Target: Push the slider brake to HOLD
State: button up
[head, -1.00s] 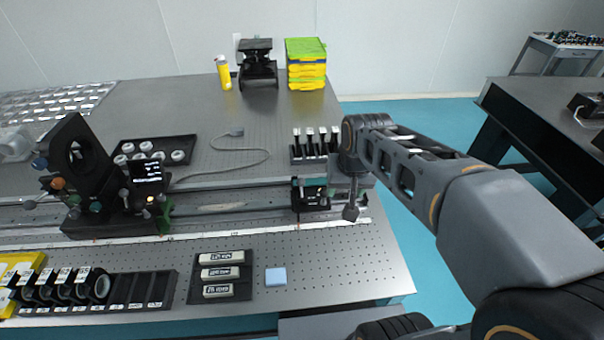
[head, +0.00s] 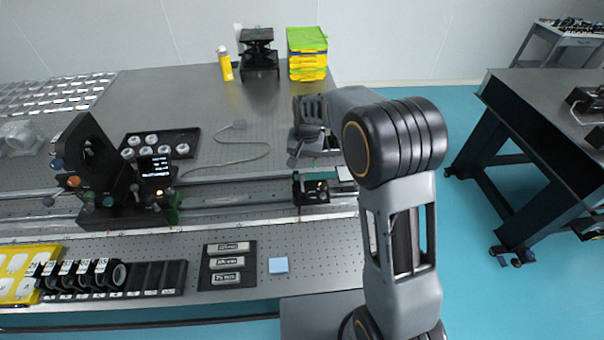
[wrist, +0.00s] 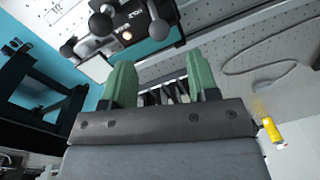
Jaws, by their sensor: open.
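The slider (head: 311,189) is a small black carriage with a lit display, at the right end of the long rail in the head view. It also shows at the top of the wrist view (wrist: 128,40), with several dark round knobs. I cannot tell which knob is the brake or read its HOLD mark. My gripper (wrist: 160,82) has two green fingers, spread apart and empty, apart from the slider in the wrist picture. In the head view my wrist is over the table behind the rail, and my arm partly hides it.
A larger black mount (head: 85,165) stands further left on the rail (head: 235,199). Behind are a tray of white pieces (head: 160,144) and a loose cable (head: 245,165). Yellow-green boxes (head: 307,55) stand at the back. A blue pad (head: 278,265) lies in front.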

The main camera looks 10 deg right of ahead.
aim_at(302, 175)
jog(key=f, duration=0.5)
jog(key=f+p, duration=0.1)
jog(key=f, duration=0.1)
jog(key=shift+w+a+f, duration=0.1)
jog(key=shift+a+f, duration=0.15)
jog(key=c, duration=0.9)
